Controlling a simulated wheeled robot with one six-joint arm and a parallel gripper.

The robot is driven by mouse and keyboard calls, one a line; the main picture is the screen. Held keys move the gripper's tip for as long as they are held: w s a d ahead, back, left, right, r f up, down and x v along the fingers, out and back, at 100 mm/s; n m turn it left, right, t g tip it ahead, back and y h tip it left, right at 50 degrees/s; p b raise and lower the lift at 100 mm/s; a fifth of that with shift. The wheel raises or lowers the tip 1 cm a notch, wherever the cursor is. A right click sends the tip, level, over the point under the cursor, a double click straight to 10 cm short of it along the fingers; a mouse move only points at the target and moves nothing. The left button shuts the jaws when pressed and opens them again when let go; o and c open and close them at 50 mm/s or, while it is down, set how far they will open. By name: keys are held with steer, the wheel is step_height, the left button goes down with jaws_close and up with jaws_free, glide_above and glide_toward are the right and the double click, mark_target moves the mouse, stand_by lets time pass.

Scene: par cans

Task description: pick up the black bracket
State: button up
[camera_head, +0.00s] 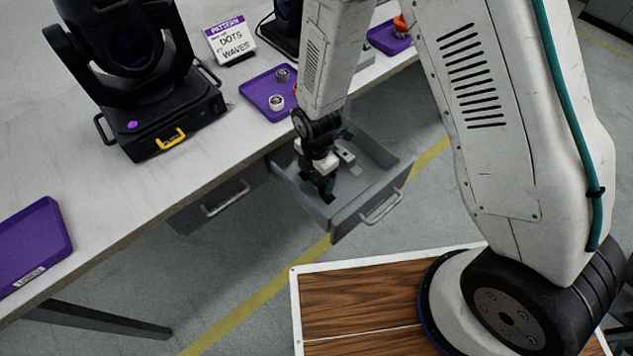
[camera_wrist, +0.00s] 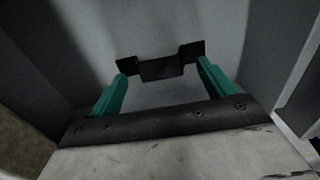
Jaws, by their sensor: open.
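The black bracket (camera_wrist: 160,69) lies on the grey floor of an open drawer, seen in the wrist view. It is a dark stepped strip with a raised or offset tab at each end. My gripper (camera_wrist: 160,82) is open, with its two teal fingers on either side of the bracket near its end tabs. I cannot tell whether the fingers touch it. In the head view my gripper (camera_head: 328,190) reaches down into the open drawer (camera_head: 372,195), and the bracket there is hidden or too dark to tell from the gripper.
Drawer walls stand close on both sides of my gripper. A closed drawer (camera_head: 222,202) is to the left. On the table (camera_head: 120,190) above are a black moving-head light (camera_head: 150,100), a sign (camera_head: 230,40) and a purple tray (camera_head: 262,88) with small parts. Another purple tray (camera_head: 35,240) is at left.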

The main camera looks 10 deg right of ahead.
mark_target(316, 180)
steer(key=shift+f, duration=0.7)
steer(key=c, duration=1.1)
steer(key=shift+r, duration=0.15)
step_height(316, 180, up, 10)
steer(key=shift+f, duration=0.15)
